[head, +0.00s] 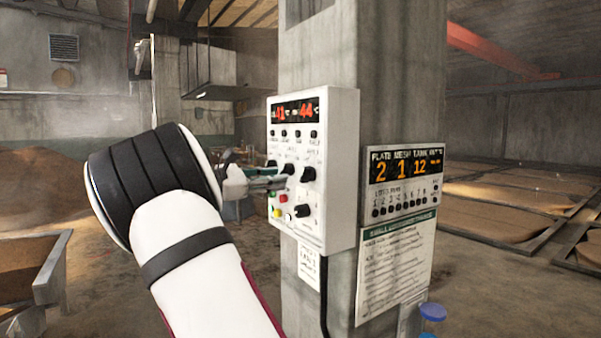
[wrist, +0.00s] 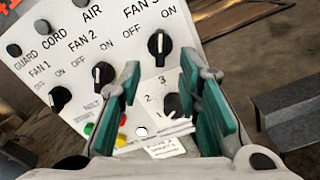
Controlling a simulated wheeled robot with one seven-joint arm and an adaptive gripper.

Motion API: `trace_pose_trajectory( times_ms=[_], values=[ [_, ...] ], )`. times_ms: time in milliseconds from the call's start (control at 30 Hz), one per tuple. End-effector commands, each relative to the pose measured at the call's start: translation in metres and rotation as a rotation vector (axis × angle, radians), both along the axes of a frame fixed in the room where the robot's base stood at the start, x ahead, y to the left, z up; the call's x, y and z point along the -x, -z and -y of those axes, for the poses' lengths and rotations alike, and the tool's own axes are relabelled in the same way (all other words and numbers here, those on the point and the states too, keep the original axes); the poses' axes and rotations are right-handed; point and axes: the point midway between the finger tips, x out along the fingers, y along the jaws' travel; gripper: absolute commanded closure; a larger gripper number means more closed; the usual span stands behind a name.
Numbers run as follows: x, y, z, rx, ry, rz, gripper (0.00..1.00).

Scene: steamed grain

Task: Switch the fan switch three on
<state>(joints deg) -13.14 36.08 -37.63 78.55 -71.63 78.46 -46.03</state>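The white control panel (head: 340,150) is on a concrete pillar and fills much of the wrist view (wrist: 60,25). Its black fan 3 knob (wrist: 159,50) sits between OFF and ON labels; I cannot tell its setting for sure. It also shows in the head view (head: 308,174). The fan 2 knob (wrist: 103,75) and fan 1 knob (wrist: 60,98) are to its left. My gripper (wrist: 160,64) is open and empty, with its teal-padded fingers on either side of the fan 3 knob in the wrist view. In the head view my gripper (head: 282,178) is close to the panel; contact is unclear.
A numbered selector knob (wrist: 173,104) and coloured buttons (wrist: 92,128) lie below the fan knobs. A display box (head: 404,180) and a paper notice (head: 396,265) are on the pillar's right face. A metal trough (head: 45,275) stands at left. Open floor lies around the pillar.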

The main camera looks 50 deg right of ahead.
Motion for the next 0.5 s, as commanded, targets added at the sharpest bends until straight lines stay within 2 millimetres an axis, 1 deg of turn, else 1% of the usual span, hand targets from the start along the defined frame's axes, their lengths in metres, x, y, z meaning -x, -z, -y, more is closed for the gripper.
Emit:
trace_pose_trajectory(
  times_ms=[33, 200, 333, 500],
  values=[
    [0.005, -0.002, 0.011, 0.001, 0.004, 0.0, 0.68],
    [0.012, -0.001, 0.042, 0.0, 0.004, 0.0, 0.68],
    [0.016, -0.001, 0.06, 0.0, 0.002, 0.001, 0.68],
    [0.018, 0.0, 0.073, -0.001, 0.0, 0.001, 0.68]
  ],
)
